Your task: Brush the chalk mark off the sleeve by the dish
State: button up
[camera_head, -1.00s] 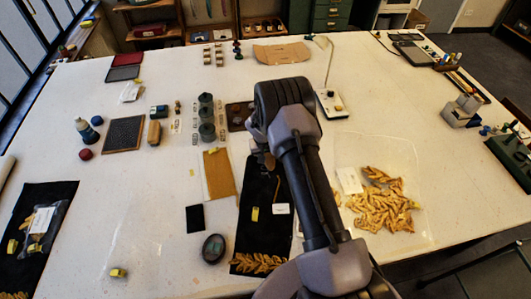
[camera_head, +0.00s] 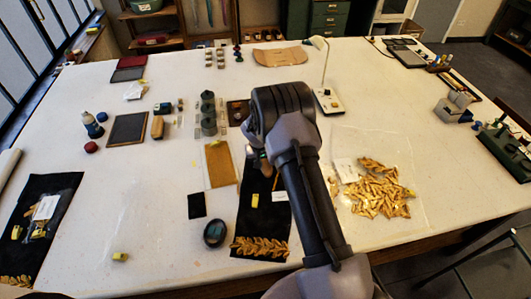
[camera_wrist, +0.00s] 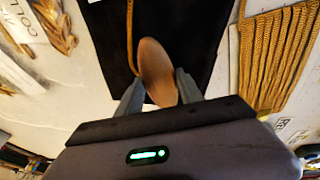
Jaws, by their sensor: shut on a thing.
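My gripper (camera_wrist: 158,92) is shut on a brown oval wooden thing, which looks like the back of a brush (camera_wrist: 155,65). It is over the black sleeve (camera_wrist: 190,22), near the sleeve's upper end in the head view. That sleeve (camera_head: 262,222) has gold leaf trim at its near end, and a yellow piece and a white label on it. The small dark oval dish (camera_head: 214,234) is just left of it. My arm hides part of the sleeve. I cannot make out a chalk mark, nor whether the brush touches the cloth.
A second black sleeve (camera_head: 28,245) with a bagged label lies at far left. A gold-brown braid panel (camera_head: 220,165) and a black square (camera_head: 197,205) lie left of the near sleeve. Gold leaf pieces (camera_head: 380,193) are heaped at right. A lamp (camera_head: 328,100) stands behind.

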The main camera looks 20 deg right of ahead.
jog(key=r, duration=0.1)
jog(key=r+p, duration=0.1)
jog(key=r, duration=0.1)
jog(key=shift+w+d+r, duration=0.1)
jog(key=shift+w+d, duration=0.1)
jog(key=shift+w, duration=0.2)
jog(key=shift+w+d+p+v, duration=0.1)
jog(key=shift+d+p+v, duration=0.1)
jog(key=shift+v, duration=0.45)
jog(key=shift+w+d+p+v, duration=0.1)
jog(key=shift+p+v, duration=0.15)
jog(key=shift+v, duration=0.45)
jog(key=shift+w+d+p+v, duration=0.1)
jog(key=shift+p+v, duration=0.1)
jog(key=shift+v, duration=0.45)
